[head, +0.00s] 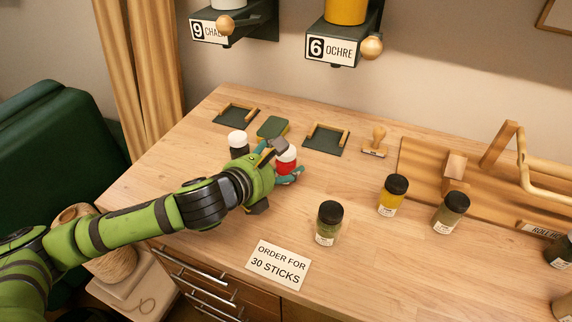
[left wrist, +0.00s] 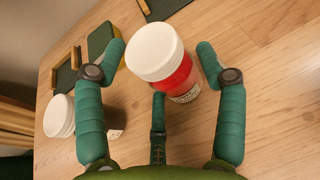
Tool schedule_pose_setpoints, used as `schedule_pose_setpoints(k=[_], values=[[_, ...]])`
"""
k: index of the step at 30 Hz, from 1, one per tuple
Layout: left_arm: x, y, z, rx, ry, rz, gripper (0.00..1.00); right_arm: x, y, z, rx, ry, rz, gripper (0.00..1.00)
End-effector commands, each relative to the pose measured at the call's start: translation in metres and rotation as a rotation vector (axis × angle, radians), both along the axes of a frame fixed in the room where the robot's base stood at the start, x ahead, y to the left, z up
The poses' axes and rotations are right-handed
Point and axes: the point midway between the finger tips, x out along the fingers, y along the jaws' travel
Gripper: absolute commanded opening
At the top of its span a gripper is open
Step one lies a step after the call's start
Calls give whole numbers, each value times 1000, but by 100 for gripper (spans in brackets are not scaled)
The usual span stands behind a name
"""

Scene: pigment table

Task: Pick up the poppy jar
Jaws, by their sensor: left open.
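The poppy jar, a red jar with a white lid (head: 286,156), stands on the table near its far left part. In the left wrist view the red jar (left wrist: 178,80) is upright between the fingers, with its white lid nearest the camera. Its label is partly visible but too small to read. My left gripper (head: 284,172) is open around the jar. In the left wrist view the fingers of my left gripper (left wrist: 160,58) are spread on both sides of it, with gaps showing, and a third finger is below. My right gripper is not in view.
A dark jar with a white lid (head: 238,144) stands just left of my gripper. A green and yellow sponge-like block (head: 272,127) lies behind. Black-lidded jars (head: 329,224), (head: 393,196), (head: 450,213) stand to the right. An order card (head: 279,264) lies in front. Dark trays (head: 326,140) lie behind.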

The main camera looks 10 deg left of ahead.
Motion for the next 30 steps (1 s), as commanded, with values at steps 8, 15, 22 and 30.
schedule_pose_setpoints(k=[8, 15, 22, 30], values=[[0, 1, 0, 0, 0, 1, 25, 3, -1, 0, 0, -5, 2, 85], [0, 1, 1, 0, -1, 1, 25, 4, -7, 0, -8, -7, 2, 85], [1, 1, 15, 0, -5, 1, 25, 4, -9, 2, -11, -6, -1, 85], [-1, -23, 55, -7, -7, -7, 25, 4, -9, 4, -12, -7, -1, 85]])
